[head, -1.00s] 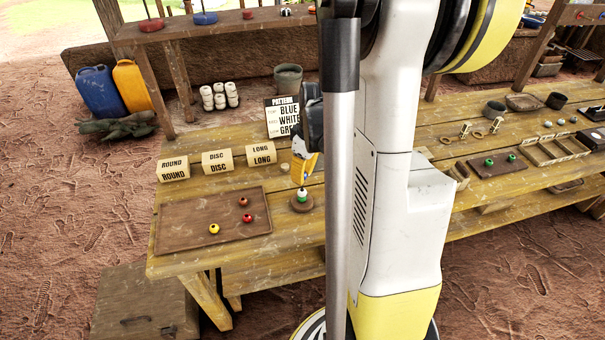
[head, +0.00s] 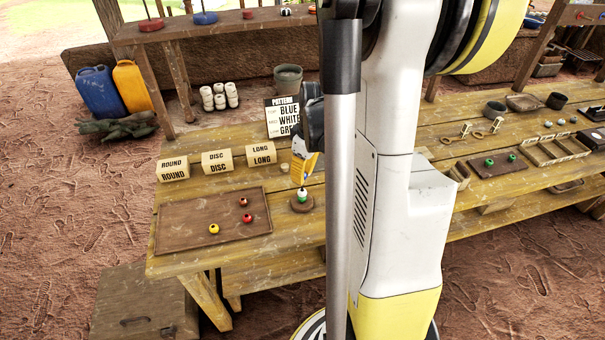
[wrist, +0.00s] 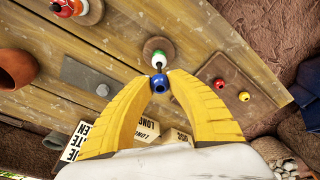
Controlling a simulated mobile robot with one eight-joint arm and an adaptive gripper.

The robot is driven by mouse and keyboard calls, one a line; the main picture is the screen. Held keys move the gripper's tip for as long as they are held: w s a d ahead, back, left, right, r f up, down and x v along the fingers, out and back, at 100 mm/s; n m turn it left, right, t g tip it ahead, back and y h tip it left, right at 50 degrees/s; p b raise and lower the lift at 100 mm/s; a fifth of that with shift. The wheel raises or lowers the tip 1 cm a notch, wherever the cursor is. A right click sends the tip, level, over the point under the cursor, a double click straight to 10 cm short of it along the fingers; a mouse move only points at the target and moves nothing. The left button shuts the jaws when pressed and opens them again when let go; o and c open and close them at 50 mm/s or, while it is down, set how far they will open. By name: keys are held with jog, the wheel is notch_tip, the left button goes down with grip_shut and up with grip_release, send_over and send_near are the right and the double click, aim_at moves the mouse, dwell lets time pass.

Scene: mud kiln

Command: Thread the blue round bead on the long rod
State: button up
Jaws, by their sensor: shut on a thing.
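My gripper (wrist: 159,78) is shut on the blue round bead (wrist: 159,84), held between its yellow fingertips. In the head view my gripper (head: 302,184) is above the rod's stand, and the blue bead cannot be made out there. The rod (wrist: 158,65) is a short dark stem in the wrist view, rising from a round brown base (head: 302,207).
A brown tray (head: 180,232) with a few red and yellow beads lies to the left. A pattern sign (head: 280,118) and lettered blocks (head: 217,161) stand behind. Another stand with beads (wrist: 72,8) shows at the wrist view's upper left.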

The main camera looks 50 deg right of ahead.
jog(key=shift+f+b, duration=1)
jog(key=shift+f, duration=0.2)
dwell(0.7)
jog(key=o, duration=0.9)
jog(key=shift+c, duration=0.2)
jog(key=shift+r+p, duration=3.1)
jog(key=shift+r, duration=0.95)
